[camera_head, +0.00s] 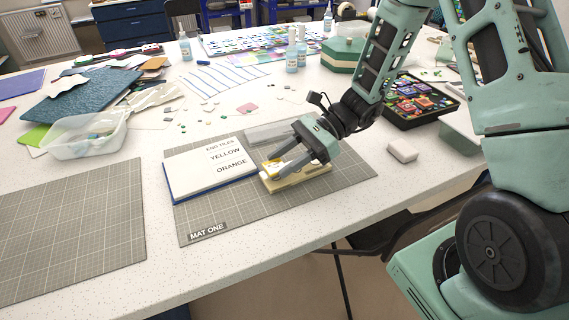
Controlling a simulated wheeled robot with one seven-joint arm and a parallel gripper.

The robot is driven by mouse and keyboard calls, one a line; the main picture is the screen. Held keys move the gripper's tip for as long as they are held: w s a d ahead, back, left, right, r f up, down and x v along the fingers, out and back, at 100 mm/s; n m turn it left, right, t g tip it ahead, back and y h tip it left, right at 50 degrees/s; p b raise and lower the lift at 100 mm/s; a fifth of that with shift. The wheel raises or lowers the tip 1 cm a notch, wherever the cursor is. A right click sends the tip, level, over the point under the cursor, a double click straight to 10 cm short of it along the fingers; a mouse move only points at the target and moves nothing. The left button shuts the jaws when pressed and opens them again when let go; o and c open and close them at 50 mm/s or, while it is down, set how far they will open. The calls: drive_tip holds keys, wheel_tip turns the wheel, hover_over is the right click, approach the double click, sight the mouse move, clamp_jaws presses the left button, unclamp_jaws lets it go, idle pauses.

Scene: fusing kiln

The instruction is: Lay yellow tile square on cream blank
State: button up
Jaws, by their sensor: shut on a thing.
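My gripper (275,173) is shut on a small yellow tile (272,166). It holds the tile at the left end of the cream blank (306,178). I cannot tell whether the tile touches the blank. The fingers hide part of the tile and of the blank. The blank lies on the grey cutting mat (215,220) labelled MAT ONE. An open notebook (208,171) reading "END TILES YELLOW ORANGE" lies just left of the blank.
A clear strip (270,132) lies behind the gripper. A white block (402,151) sits to the right, near a black tray (420,105) of coloured pieces. A clear tub (85,134) stands at left. A second mat (75,230) at front left is bare.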

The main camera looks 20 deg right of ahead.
drive_tip(key=shift+f, duration=0.75)
drive_tip(key=shift+f, duration=0.15)
drive_tip(key=o, duration=1)
